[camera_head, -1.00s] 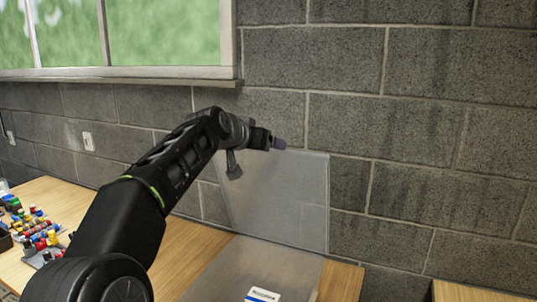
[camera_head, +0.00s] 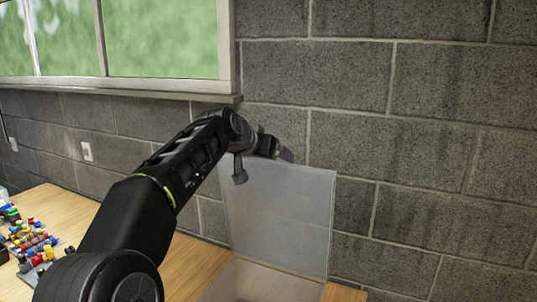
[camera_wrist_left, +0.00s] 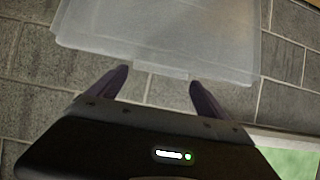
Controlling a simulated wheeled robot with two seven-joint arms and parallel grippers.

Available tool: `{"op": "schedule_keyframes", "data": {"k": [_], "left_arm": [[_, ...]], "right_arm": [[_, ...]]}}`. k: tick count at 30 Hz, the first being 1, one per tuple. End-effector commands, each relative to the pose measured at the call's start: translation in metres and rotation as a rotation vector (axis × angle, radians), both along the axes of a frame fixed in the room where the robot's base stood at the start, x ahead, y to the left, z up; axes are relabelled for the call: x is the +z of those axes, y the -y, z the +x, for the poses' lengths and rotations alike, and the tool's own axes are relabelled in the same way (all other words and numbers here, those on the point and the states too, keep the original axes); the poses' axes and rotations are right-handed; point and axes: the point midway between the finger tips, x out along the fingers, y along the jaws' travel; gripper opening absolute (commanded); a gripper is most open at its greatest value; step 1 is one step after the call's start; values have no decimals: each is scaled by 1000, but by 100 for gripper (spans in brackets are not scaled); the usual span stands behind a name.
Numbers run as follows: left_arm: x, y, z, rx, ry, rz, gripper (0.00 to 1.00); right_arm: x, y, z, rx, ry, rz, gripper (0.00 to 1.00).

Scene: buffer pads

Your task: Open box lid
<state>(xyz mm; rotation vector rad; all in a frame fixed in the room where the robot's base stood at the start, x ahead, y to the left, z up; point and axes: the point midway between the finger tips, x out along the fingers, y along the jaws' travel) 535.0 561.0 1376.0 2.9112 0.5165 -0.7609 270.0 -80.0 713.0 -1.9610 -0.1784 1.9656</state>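The box lid (camera_head: 280,215) is a translucent, frosted panel standing up, open, near the block wall. Part of the translucent box (camera_head: 245,284) shows below it at the bottom edge of the head view; the rest is out of frame. My left gripper (camera_head: 286,156) is at the lid's top edge. In the left wrist view the lid (camera_wrist_left: 160,35) lies just beyond the spread purple fingertips (camera_wrist_left: 158,82), with its edge near them. The gripper is open, with nothing clamped. Whether a finger touches the lid cannot be told. My right gripper is not in view.
The wooden table (camera_head: 190,262) runs along the grey block wall (camera_head: 410,170). Several small coloured parts (camera_head: 35,240) stand on it at the far left. A window sill (camera_head: 150,93) juts out above my left arm. Bare wall lies right of the lid.

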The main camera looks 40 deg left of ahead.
Motion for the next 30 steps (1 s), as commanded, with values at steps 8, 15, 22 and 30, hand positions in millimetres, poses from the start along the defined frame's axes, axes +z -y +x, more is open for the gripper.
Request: {"op": "schedule_keyframes", "data": {"k": [8,15,22,30], "left_arm": [[-1,0,0,-1,-2,0,100],[2,3,-7,-1,0,0,100],[19,13,-35,0,2,2,100],[36,23,-62,0,-1,0,100]], "right_arm": [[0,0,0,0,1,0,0],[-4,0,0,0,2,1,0],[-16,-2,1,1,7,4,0],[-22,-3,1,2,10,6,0]]}}
